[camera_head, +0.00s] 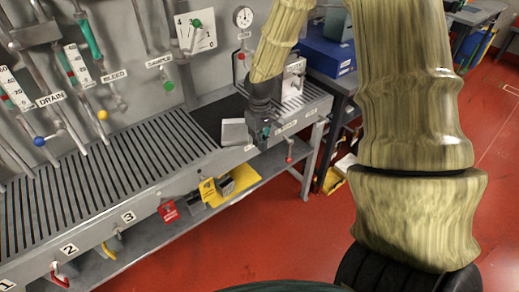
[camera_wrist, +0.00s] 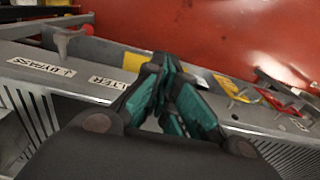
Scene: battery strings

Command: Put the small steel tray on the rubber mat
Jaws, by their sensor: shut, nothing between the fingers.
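A small light-grey steel tray (camera_head: 234,131) is on the bench beside my gripper, at the front edge of a dark rubber mat (camera_head: 211,115). I cannot tell whether it rests wholly on the mat. My gripper (camera_head: 262,140) is just right of the tray, pointing down near the bench's front edge. In the wrist view my gripper (camera_wrist: 172,100) shows its green finger pads close together with nothing held between them. The tray cannot be made out in the wrist view. My arm hides part of the mat.
The slatted bench (camera_head: 110,165) runs left, with numbered labels along its front. Pipes, valves and gauges stand on the wall behind. A lower shelf (camera_head: 150,235) holds a yellow item (camera_head: 243,180) and a red tag (camera_head: 168,211). A blue box (camera_head: 325,50) stands behind right. Red floor is open in front.

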